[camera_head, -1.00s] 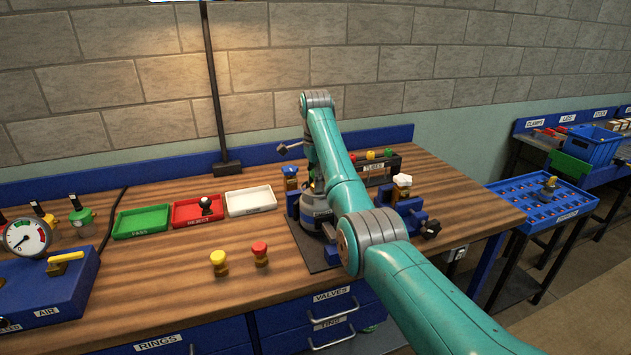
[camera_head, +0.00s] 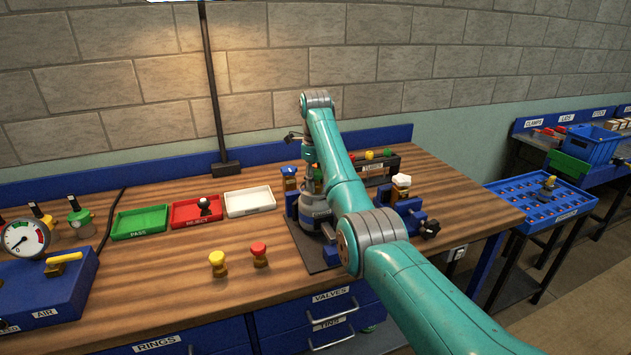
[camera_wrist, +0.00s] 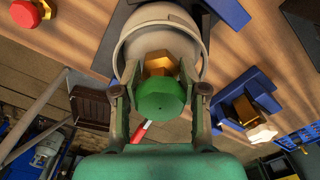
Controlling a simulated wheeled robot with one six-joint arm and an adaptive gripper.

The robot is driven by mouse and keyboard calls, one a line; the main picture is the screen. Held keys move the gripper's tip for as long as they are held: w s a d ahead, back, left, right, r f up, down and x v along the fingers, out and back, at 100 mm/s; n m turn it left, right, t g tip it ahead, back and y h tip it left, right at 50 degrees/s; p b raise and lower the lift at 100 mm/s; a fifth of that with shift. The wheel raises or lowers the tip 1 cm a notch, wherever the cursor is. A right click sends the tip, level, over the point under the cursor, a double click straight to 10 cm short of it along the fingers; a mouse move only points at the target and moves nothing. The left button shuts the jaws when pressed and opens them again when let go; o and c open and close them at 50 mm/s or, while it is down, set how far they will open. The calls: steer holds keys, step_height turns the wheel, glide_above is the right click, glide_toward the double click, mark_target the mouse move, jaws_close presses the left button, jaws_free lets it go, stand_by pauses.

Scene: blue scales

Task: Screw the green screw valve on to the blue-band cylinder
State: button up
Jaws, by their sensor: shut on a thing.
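In the wrist view the green screw valve (camera_wrist: 160,100), a green knob on a brass body, is between the two fingers of my gripper (camera_wrist: 158,92), which is shut on it. The brass end lies over the pale top of the cylinder (camera_wrist: 193,45), inside its collar. Whether the threads are engaged cannot be seen. In the head view the cylinder (camera_head: 313,208) stands upright on the dark mat, a blue band low on its grey side, partly behind my arm.
A blue-knob valve (camera_head: 290,173) and a white-knob valve (camera_head: 401,183) stand on blue blocks beside the cylinder. Yellow-knob (camera_head: 217,262) and red-knob (camera_head: 259,254) valves stand at the front. Green (camera_head: 140,222), red (camera_head: 184,215) and white (camera_head: 248,202) trays lie left.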

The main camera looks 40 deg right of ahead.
steer(key=shift+a+f, duration=0.15)
steer(key=shift+a, duration=0.2)
steer(key=o, duration=1.3)
steer(key=shift+a, duration=0.1)
steer(key=shift+o, duration=0.2)
steer(key=shift+d, duration=0.2)
steer(key=shift+n, duration=0.3)
